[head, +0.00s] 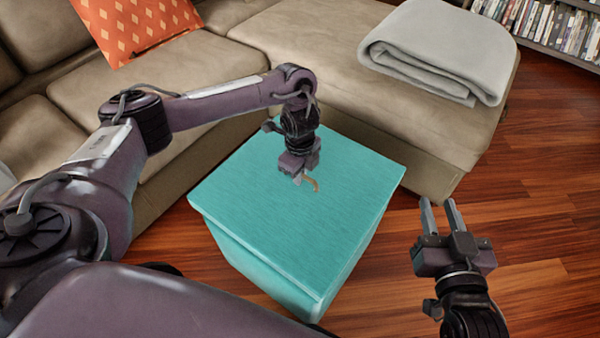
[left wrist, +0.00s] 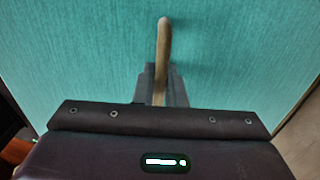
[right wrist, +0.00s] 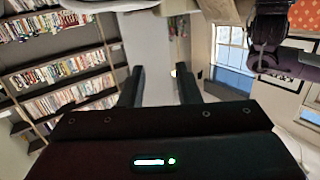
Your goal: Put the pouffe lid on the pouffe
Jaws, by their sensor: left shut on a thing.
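The teal pouffe lid (head: 340,188) lies over the top of the teal pouffe (head: 255,265) in the head view. A small tan handle (head: 314,185) stands at the middle of the lid. My left gripper (head: 300,176) is over the lid and shut on this handle; the left wrist view shows the handle (left wrist: 163,50) between the fingers, with the teal lid (left wrist: 80,60) filling the background. The lid looks about level with the pouffe; whether it is fully seated is hard to tell. My right gripper (head: 440,215) is open and empty, right of the pouffe above the floor.
A beige sofa (head: 300,45) stands behind and left of the pouffe, with an orange cushion (head: 135,25) and a folded grey blanket (head: 435,50) on it. A bookshelf (head: 560,30) is at the back right. The wooden floor (head: 530,190) at right is clear.

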